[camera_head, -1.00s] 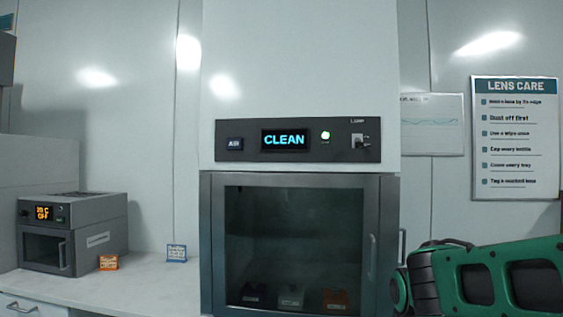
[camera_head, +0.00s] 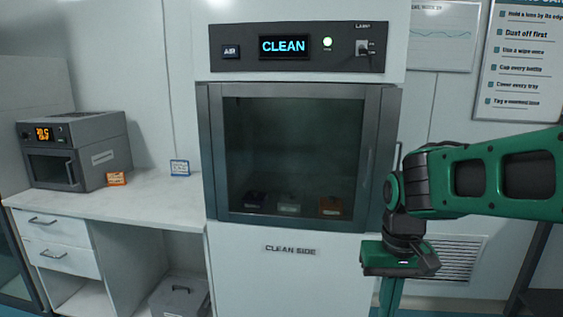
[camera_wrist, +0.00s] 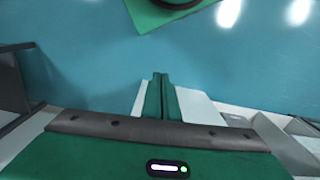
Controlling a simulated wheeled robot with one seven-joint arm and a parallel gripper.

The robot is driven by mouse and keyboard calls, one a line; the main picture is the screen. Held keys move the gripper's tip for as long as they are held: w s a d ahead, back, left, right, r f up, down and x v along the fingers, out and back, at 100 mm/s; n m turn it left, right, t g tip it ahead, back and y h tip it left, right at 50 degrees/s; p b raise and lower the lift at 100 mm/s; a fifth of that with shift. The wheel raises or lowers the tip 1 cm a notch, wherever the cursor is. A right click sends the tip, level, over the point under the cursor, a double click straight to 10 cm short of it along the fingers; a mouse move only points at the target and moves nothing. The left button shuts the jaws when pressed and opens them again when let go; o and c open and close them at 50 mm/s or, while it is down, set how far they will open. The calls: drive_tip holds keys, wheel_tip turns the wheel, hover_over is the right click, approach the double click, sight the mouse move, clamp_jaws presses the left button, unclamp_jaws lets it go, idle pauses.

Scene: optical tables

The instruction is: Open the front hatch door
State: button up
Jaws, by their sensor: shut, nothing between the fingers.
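The front hatch door (camera_head: 293,150) is a dark glass pane in a grey frame on the white cabinet, above the CLEAN SIDE label. It looks shut. Its slim vertical handle (camera_head: 369,168) is near the right edge of the door. My gripper (camera_head: 388,300) hangs from the green arm in front of the cabinet's lower right, below the handle and apart from it. It points downward. In the wrist view the two green fingers (camera_wrist: 160,92) are together and empty, over the blue floor. The door and handle are not recognisable in the wrist view.
Small dark, grey and orange items sit behind the glass. A control panel (camera_head: 297,47) reads CLEAN above the door. At left are a counter (camera_head: 120,205), a small oven (camera_head: 75,150) and drawers (camera_head: 55,240). A vent grille (camera_head: 458,258) is behind my arm.

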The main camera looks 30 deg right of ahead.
drive_tip(key=o, duration=0.6)
drive_tip(key=shift+d+r, duration=0.25)
drive_tip(key=shift+r, duration=0.25)
drive_tip(key=shift+d+r, duration=0.25)
drive_tip(key=shift+r, duration=0.25)
drive_tip(key=m+t+h, duration=0.3)
approach(369, 166)
drive_tip(key=f, duration=0.1)
drive_tip(key=shift+h, duration=0.3)
drive_tip(key=x, duration=1)
drive_tip(key=shift+w+f, duration=0.2)
drive_tip(key=shift+w, duration=0.05)
drive_tip(key=shift+a, duration=0.1)
clamp_jaws()
